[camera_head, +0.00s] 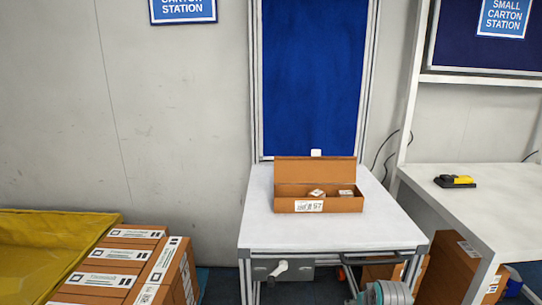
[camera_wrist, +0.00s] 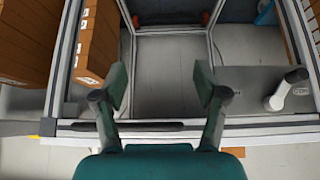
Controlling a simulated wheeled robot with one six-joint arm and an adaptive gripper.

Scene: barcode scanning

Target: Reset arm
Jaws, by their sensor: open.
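My gripper (camera_wrist: 160,85) is open and empty in the wrist view, its two dark green fingers spread apart. It is in front of a metal frame with a crank handle, apart from any carton. In the head view, part of my arm shows at the bottom edge; the fingers are not visible there. An open brown carton (camera_head: 283,205) with a white label stands on the white table (camera_head: 290,233), its lid up. Two small boxes lie inside, a left one (camera_head: 316,194) and a right one (camera_head: 346,193).
A yellow and black device (camera_head: 455,181) lies on the white bench (camera_head: 490,205) at the right. Stacked labelled cartons (camera_head: 128,256) and a yellow bin (camera_head: 45,245) stand at the left. A brown carton (camera_head: 449,272) stands below the bench. The table around the open carton is clear.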

